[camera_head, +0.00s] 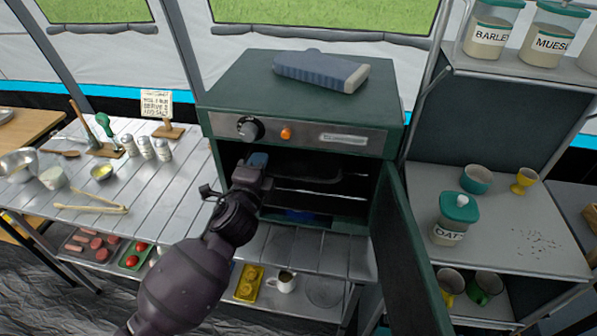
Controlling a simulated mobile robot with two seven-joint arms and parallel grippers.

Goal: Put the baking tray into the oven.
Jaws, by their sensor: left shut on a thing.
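The dark green oven (228,100) stands on the slatted metal table, its door (413,255) swung wide open on the right. My left arm reaches in from the lower left, and my left gripper (258,168) is at the left side of the oven opening. It is shut on the baking tray (315,165), a dark shape that appears inside the upper part of the oven cavity. The tray's outline is hard to make out in the dark, and the grip itself is partly hidden. I cannot tell whether the tray rests on a rack. My right gripper is out of view.
A blue-grey folded cloth or mitt (320,70) lies on the oven top. Shakers (145,147), tongs (92,209) and bowls stand on the table to the left. Shelves with an oats jar (454,218) and cups are right of the open door. A mug (283,282) sits below.

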